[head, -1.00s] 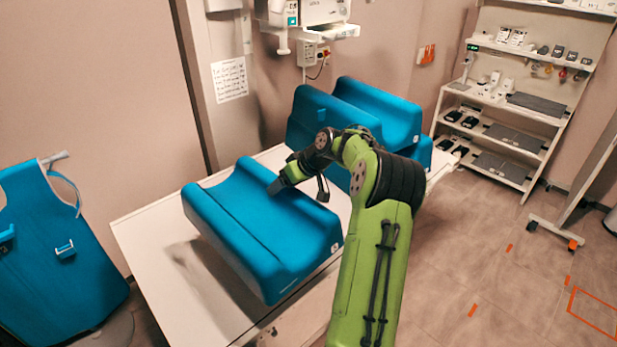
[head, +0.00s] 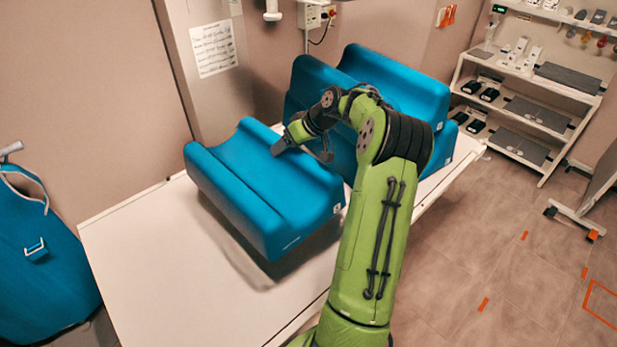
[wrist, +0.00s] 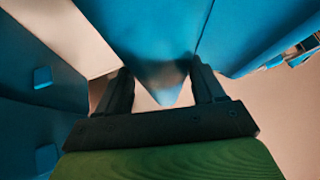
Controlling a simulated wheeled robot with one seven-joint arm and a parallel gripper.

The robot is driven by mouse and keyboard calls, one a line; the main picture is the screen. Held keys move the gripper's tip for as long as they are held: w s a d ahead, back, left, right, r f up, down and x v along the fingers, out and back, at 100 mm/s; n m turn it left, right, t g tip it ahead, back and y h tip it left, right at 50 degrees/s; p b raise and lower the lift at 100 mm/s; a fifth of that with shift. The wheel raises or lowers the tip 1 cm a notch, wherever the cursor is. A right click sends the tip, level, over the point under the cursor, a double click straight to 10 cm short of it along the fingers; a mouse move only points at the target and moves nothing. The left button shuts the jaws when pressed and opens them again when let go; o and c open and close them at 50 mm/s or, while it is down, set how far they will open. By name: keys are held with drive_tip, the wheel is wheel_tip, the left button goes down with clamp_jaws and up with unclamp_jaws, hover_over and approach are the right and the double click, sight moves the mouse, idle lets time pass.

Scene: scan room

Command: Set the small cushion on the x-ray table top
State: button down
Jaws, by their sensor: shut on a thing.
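The small blue cushion (head: 262,192) is in the middle of the head view, tilted, with a hollowed top. Its shadow falls on the white x-ray table top (head: 160,265), and a gap seems to show under its near edge. My gripper (head: 279,147) is at the cushion's far right edge, shut on it. In the wrist view, my gripper's two dark fingers (wrist: 165,88) stand on either side of a blue part of the cushion (wrist: 150,30). The fingertips are partly hidden in the head view.
Larger blue cushions (head: 395,82) stand at the table's far end, close behind my gripper. A white shelf (head: 530,95) with devices stands at the back right. A blue apron (head: 40,265) hangs at the left. The near left table top is bare.

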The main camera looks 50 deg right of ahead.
drive_tip(key=f+b, duration=0.4)
drive_tip(key=d+f+b, duration=0.1)
drive_tip(key=f+b, duration=0.1)
drive_tip(key=shift+w+f, duration=0.4)
wheel_tip(320, 180, down, 10)
drive_tip(key=shift+f+b, duration=0.1)
drive_tip(key=shift+b, duration=0.8)
drive_tip(key=shift+c, duration=0.4)
unclamp_jaws()
